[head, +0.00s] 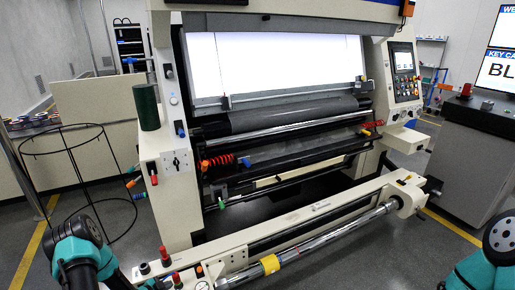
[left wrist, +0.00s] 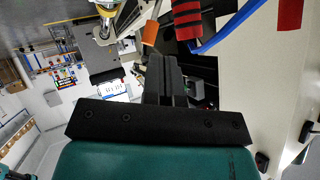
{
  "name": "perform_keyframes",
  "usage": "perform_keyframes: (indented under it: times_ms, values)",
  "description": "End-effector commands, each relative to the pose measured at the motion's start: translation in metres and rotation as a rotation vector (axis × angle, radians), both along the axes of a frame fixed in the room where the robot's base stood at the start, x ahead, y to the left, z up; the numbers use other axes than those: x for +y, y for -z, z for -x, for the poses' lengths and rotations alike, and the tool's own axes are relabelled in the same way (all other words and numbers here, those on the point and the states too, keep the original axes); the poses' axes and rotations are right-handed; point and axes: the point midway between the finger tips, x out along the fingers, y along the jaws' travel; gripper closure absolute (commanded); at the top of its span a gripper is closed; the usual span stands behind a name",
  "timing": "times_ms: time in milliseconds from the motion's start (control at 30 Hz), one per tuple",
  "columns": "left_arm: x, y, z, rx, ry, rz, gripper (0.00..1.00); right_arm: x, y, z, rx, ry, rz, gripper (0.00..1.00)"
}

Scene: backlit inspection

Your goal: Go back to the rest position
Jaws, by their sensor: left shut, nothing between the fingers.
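My left gripper (left wrist: 165,68) shows in the left wrist view with its dark fingers together and nothing between them. In the head view my left arm comes in at the bottom left, beside the front left end of the inspection machine (head: 330,209). The gripper itself is mostly cut off there by the lower edge. My right arm shows only in part at the bottom right corner of the head view, and its gripper is out of the picture.
A black wire stand (head: 77,154) is left of the machine. Red and dark knobs (head: 165,254) stand up from the machine's front left end, close to my left arm. A grey cabinet (head: 480,150) is at the right. Open floor (head: 385,262) lies front right.

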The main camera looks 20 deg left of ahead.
Motion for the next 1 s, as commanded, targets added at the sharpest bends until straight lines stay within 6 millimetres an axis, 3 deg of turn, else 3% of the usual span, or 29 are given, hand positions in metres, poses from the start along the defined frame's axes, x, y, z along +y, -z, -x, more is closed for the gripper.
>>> perform_keyframes:
  times_ms: [33,200,433,667,800,1000]
  values:
    - [-0.022,-0.004,-0.010,0.043,-0.009,0.043,1.00,0.000,0.000,0.000,0.000,0.000,0.000,0.06]
    - [-0.091,-0.013,-0.022,0.223,-0.082,0.190,1.00,0.000,0.000,0.000,0.000,0.000,0.000,0.06]
    - [-0.183,-0.031,-0.009,0.489,-0.194,0.349,1.00,0.000,0.000,0.000,0.000,0.000,0.000,0.06]
    - [-0.267,-0.058,0.034,0.770,-0.332,0.448,1.00,0.000,0.000,0.000,0.000,0.000,0.000,0.06]
    - [-0.308,-0.078,0.071,0.933,-0.433,0.475,1.00,0.000,0.000,0.000,0.000,0.000,0.000,0.06]
    - [-0.338,-0.097,0.109,1.073,-0.542,0.482,1.00,0.000,0.000,0.000,0.000,0.000,0.000,0.06]
